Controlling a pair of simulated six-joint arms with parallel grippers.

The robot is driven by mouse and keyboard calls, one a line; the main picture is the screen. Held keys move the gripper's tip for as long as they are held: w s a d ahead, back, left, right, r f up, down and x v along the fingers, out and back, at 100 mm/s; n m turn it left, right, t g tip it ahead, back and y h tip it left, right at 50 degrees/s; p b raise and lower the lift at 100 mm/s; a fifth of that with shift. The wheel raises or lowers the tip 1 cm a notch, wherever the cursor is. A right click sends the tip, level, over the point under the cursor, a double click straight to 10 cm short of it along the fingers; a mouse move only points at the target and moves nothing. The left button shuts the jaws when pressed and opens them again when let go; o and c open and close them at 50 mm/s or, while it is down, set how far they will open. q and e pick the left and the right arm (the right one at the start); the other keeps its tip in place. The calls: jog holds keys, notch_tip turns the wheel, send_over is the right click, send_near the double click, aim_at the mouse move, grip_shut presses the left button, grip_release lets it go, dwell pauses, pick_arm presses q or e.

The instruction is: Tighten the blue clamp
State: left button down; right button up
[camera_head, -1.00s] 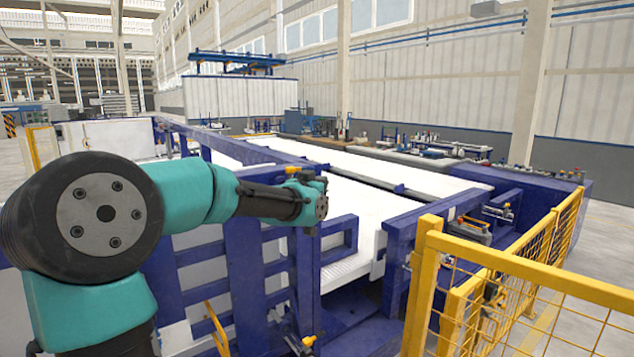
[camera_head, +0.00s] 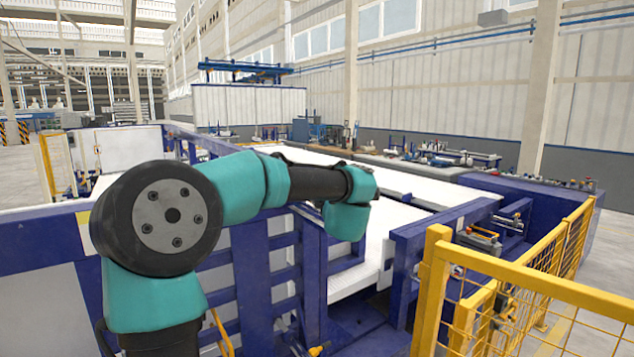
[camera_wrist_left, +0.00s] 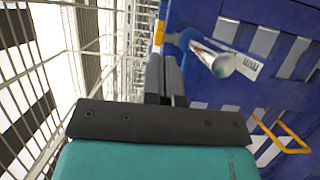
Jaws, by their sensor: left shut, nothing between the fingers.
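In the left wrist view my left gripper (camera_wrist_left: 164,62) is shut, with nothing between its dark fingers. My right gripper is in neither view.
A large blue steel frame (camera_head: 410,240) with white panels fills the middle of the head view. A yellow mesh fence (camera_head: 500,290) stands at the right front. In the wrist view a yellow bent bar (camera_wrist_left: 282,135) is at lower right.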

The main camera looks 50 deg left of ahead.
pick_arm(q)
jog(key=shift+d+f+n, duration=0.15)
jog(key=shift+n, duration=0.15)
jog(key=x, duration=1.4)
jog(key=shift+s+f, duration=0.15)
